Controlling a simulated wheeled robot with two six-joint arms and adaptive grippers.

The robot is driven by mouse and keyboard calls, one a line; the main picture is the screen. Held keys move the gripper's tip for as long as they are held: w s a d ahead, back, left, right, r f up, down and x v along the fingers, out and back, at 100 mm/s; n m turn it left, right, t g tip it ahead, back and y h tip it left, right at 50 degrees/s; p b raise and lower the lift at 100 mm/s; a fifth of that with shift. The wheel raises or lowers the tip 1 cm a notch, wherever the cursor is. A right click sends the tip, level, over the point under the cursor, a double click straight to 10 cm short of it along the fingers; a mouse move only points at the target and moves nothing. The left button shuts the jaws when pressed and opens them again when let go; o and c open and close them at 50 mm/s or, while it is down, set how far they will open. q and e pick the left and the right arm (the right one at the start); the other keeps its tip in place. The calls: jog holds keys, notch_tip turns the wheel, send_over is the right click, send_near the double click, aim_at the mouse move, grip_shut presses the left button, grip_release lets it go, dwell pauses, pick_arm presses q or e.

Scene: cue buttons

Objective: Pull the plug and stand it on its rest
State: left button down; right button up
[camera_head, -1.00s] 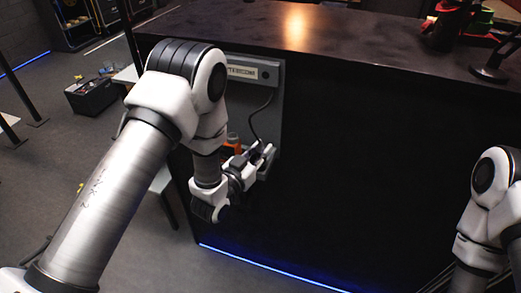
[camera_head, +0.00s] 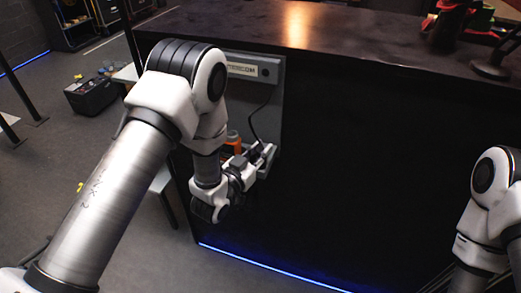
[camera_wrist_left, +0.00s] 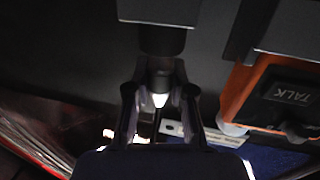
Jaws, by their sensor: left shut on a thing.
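My left gripper (camera_head: 264,158) is at the lower part of a grey intercom panel on the dark counter's front. In the left wrist view its two fingers (camera_wrist_left: 160,100) are closed around a short dark plug (camera_wrist_left: 160,82) with a bright tip. The plug's upper end meets or lies close under a black block (camera_wrist_left: 161,40); I cannot tell whether it is still seated there. A black cable (camera_head: 251,122) hangs from the panel toward the gripper. I cannot make out the rest. My right gripper is out of view; only part of that arm shows at the right.
An orange unit (camera_head: 232,143) sits beside the gripper; in the left wrist view it carries a TALK button (camera_wrist_left: 291,97). The grey intercom panel (camera_head: 272,100) is behind the arm. The counter front (camera_head: 370,180) to the right is clear.

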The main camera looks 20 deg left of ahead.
pick_arm(q)
jog(key=shift+f+b, duration=0.55)
jog(key=shift+f, duration=0.05)
jog(key=c, duration=0.9)
grip_release()
jog(key=shift+c, duration=0.2)
jog(key=shift+r, duration=0.1)
jog(key=v, duration=0.8)
jog(key=s+a+f+n+g+y, duration=0.1)
jog(key=s+f+g+y, duration=0.1)
jog(key=s+f+g, duration=0.5)
jog(key=s+a+f+n+g+y, duration=0.15)
jog(key=s+f, duration=0.25)
jog(key=f, duration=0.7)
jog(key=s+a+f+g, duration=0.1)
jog(key=s+f+g, duration=0.1)
jog(key=s, duration=0.3)
jog(key=s+a+f+g, duration=0.1)
jog(key=s+f+g, duration=0.1)
jog(key=s+g, duration=0.2)
jog(key=s+a+f+g+y, duration=0.1)
jog(key=s+f+g, duration=0.1)
jog(key=s, duration=0.5)
jog(key=shift+s+f+n+g, duration=0.15)
jog(key=shift+s+n+g, duration=0.2)
jog(key=shift+n+g, duration=0.1)
